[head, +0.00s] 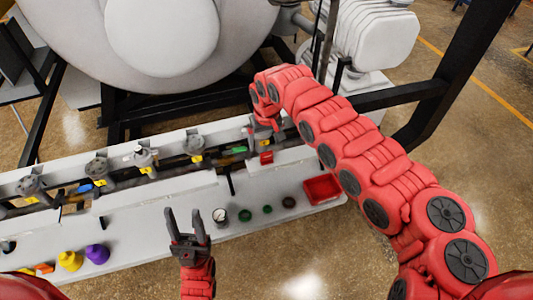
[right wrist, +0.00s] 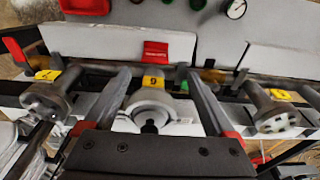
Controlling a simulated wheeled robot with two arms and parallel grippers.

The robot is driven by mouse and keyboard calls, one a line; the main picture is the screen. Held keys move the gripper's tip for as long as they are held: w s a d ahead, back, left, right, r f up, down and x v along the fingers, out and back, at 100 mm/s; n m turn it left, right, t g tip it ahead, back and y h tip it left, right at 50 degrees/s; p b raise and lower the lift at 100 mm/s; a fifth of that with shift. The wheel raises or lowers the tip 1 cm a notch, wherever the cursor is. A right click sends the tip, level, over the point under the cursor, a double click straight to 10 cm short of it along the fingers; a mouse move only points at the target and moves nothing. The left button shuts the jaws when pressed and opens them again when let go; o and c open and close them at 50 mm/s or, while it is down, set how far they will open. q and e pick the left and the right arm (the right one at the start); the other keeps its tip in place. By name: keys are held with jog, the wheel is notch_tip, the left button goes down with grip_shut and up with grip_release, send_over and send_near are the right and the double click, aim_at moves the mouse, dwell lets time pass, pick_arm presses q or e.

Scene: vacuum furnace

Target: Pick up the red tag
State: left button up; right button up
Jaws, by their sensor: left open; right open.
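My right gripper (right wrist: 160,74) is open and empty. Its fingers are spread on either side of a grey valve end with a yellow tag (right wrist: 153,82), and the red tag is beyond it. My left gripper (head: 185,212) is open and empty over the white bench's front edge, left of the gauge.
Grey valves (head: 195,144) with yellow labels line the rail. A red tray (head: 322,188) stands at the bench's right end. A gauge (head: 218,215) and small round parts lie nearby. Purple (head: 97,253) and yellow (head: 70,260) pieces are at the left. The furnace (head: 160,40) is behind.

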aim_at(267, 153)
jog(key=shift+w+f, duration=0.15)
jog(key=shift+f, duration=0.7)
jog(key=f, duration=0.1)
jog(key=f+p, duration=0.1)
jog(key=f, duration=0.1)
jog(key=f+p, duration=0.1)
jog(key=shift+w+d+f, duration=0.2)
jog(key=shift+w+f, duration=0.05)
jog(key=shift+f, duration=0.15)
jog(key=shift+w+d+f+p, duration=0.1)
jog(key=shift+f+p, duration=0.2)
jog(key=shift+f, duration=0.1)
jog(key=c, duration=1.4)
